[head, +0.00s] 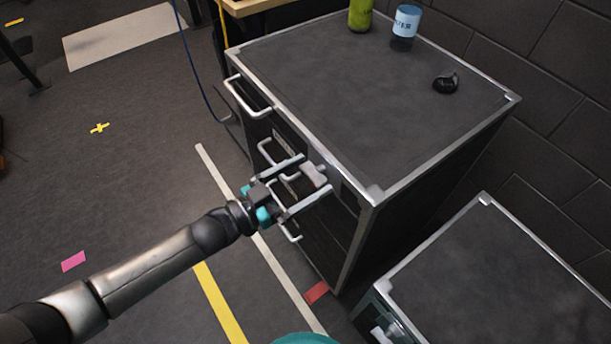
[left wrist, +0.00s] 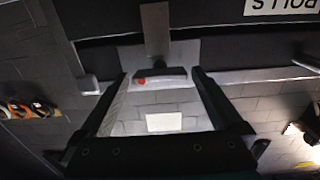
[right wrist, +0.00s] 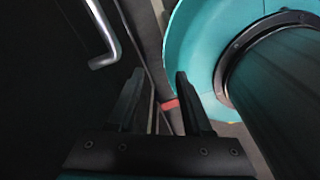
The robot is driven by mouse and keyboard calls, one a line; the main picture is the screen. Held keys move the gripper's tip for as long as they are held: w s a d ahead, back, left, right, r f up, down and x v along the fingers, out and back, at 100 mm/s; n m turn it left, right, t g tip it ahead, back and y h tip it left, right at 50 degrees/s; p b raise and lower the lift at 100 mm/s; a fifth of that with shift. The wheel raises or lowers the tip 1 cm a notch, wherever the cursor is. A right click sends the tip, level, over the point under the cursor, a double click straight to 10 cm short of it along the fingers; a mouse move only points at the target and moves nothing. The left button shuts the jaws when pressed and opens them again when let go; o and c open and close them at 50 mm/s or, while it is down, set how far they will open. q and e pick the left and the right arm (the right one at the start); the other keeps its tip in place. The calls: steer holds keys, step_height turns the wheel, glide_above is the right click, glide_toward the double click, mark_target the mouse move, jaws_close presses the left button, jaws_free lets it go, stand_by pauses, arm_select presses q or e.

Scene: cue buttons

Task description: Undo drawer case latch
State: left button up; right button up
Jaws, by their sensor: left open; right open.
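The drawer case (head: 375,90) is a black cabinet with silver edges, right of centre in the head view. Its latch (head: 314,174) is a small grey block with a red mark, near the top of the front face. My left gripper (head: 317,173) is open, with one finger on each side of the latch. In the left wrist view the latch (left wrist: 168,78) sits between the fingertips, with gaps showing at both sides. My right gripper (right wrist: 159,73) is open and empty in the right wrist view, away from the latch.
Bar handles, one of them the top handle (head: 247,97), stick out from the case front. A green bottle (head: 360,14), a blue-white can (head: 405,22) and a small black object (head: 446,83) stand on top. A second black case (head: 490,270) stands at lower right.

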arm_select(q)
steer(key=c, duration=1.2)
steer(key=shift+m, duration=0.4)
steer(key=m, duration=1.3)
steer(key=shift+s+d+f, duration=0.1)
steer(key=shift+d+f, duration=0.05)
steer(key=shift+m+b, duration=0.6)
steer(key=shift+m, duration=1.4)
